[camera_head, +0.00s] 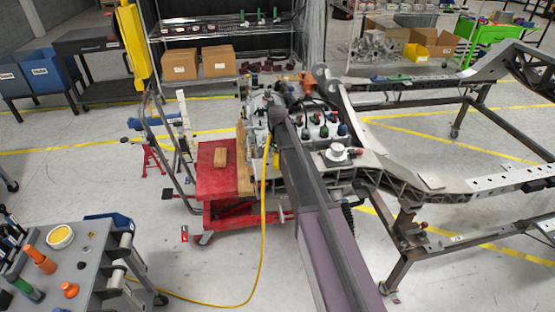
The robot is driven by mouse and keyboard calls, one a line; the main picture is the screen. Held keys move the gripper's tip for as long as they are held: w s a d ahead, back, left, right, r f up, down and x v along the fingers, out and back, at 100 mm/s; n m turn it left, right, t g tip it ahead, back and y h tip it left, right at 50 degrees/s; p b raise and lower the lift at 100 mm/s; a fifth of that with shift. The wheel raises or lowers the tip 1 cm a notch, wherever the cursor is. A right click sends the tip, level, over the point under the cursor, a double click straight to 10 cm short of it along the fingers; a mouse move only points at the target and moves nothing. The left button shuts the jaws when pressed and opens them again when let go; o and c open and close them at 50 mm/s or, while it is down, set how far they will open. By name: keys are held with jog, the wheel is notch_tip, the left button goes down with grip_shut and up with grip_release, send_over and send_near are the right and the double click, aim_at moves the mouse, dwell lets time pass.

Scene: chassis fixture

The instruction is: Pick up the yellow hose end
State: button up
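A thin yellow hose (263,225) runs from the floor at the lower left, curves up past the red cart and rises to the near side of the chassis fixture (400,172). Its upper end shows by the left edge of my long dark arm, near the grey parts on the fixture. The exact tip is too small to make out and may be partly hidden by the arm. My arm reaches from the bottom of the view up to the fixture. My gripper (276,113) is at its far end, close to the hose's upper end. Its fingers cannot be made out.
A red cart (217,182) with a wooden block (220,157) stands left of my arm. A grey tool cart (77,255) with orange and green items is at the lower left. Shelving with cardboard boxes (180,65) stands behind. Floor between the tool cart and my arm is mostly clear.

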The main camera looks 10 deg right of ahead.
jog(key=shift+a, duration=0.1)
grip_shut()
jog(key=shift+r, duration=0.15)
notch_tip(320, 180, up, 3)
jog(key=p, duration=0.3)
jog(key=shift+r, duration=0.1)
jog(key=shift+s+r+p, duration=0.25)
jog(key=shift+p, duration=0.2)
jog(key=s+d+r+p, duration=0.1)
jog(key=s, duration=1.4)
jog(key=shift+s+d, duration=0.25)
jog(key=shift+d, duration=0.05)
jog(key=shift+s, duration=0.1)
